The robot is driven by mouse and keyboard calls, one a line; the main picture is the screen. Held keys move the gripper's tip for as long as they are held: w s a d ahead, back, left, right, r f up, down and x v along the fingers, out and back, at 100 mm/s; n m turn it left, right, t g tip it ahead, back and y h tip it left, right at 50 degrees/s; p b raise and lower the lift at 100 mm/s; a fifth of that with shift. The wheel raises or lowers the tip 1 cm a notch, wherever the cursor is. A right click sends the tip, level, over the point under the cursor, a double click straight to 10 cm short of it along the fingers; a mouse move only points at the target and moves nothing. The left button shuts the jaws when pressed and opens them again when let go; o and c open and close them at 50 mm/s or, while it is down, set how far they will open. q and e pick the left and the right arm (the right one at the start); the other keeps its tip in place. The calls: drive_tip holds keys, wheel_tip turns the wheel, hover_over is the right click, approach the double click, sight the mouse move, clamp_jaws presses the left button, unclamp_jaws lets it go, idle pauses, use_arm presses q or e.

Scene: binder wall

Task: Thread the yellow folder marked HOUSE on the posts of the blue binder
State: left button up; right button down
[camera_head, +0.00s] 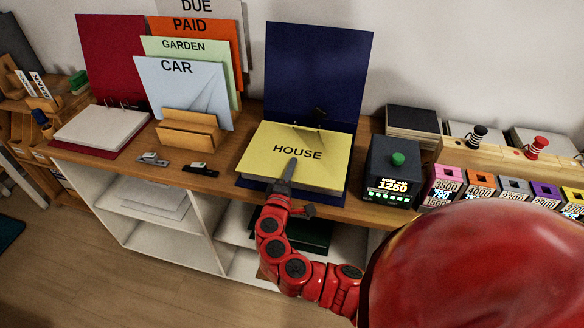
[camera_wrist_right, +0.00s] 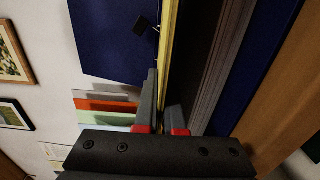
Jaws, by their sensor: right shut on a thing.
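The yellow folder marked HOUSE (camera_head: 322,168) lies over the lower half of the open blue binder (camera_head: 318,70), whose cover stands up against the wall. A dark metal part (camera_head: 319,117) shows at the folder's far edge; whether the posts pass through the folder's holes I cannot tell. My right gripper (camera_head: 291,166) is shut on the folder's near edge. In the right wrist view the gripper (camera_wrist_right: 163,108) has one finger on each side of the yellow folder (camera_wrist_right: 168,40), close beside the dark page stack (camera_wrist_right: 225,55). My left gripper is not in view.
Left stand a wooden rack (camera_head: 188,133) with folders marked CAR, GARDEN, PAID and DUE, and a red binder (camera_head: 112,55) with white pages. A dark box with a green knob (camera_head: 398,159) is close on the right. Small display boxes (camera_head: 446,185) line the shelf further right.

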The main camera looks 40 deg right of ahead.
drive_tip(key=shift+f+b, duration=1)
drive_tip(key=shift+b, duration=0.4)
idle(1.8)
drive_tip(key=c, duration=0.9)
unclamp_jaws()
drive_tip(key=shift+s, duration=0.1)
drive_tip(key=shift+c, duration=0.2)
drive_tip(key=shift+f, duration=0.1)
drive_tip(key=shift+f, duration=0.1)
drive_tip(key=shift+a, duration=0.1)
drive_tip(key=shift+s+a+f, duration=0.15)
drive_tip(key=shift+s+a, duration=0.1)
drive_tip(key=shift+s, duration=0.05)
drive_tip(key=b+v, duration=0.2)
drive_tip(key=v, duration=1.4)
drive_tip(key=shift+s+a+r, duration=0.15)
drive_tip(key=shift+a+r, duration=0.05)
drive_tip(key=shift+r, duration=0.15)
